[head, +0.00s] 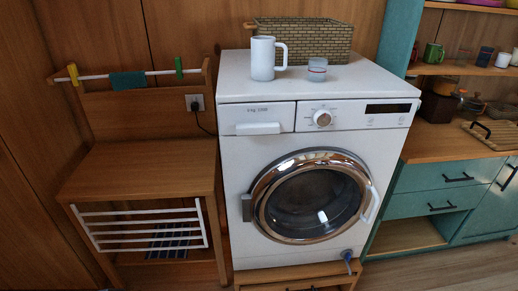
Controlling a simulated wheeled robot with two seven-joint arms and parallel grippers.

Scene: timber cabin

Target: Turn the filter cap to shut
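A white washing machine (233,163) stands in the middle of the head view, with its round chrome-rimmed door (322,239) closed. A small blue part (347,256), which looks like the filter cap, sits low on the machine's front at the right, below the door. A short piece of it hangs downward and slightly right. It is too small to tell its exact turn. Neither of my grippers shows in the head view.
A white mug (263,60), a small glass (317,68) and a woven basket (325,40) stand on the machine. A wooden bench (140,168) with a white rack is at left, teal drawers (430,203) at right. Floor shows at lower right.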

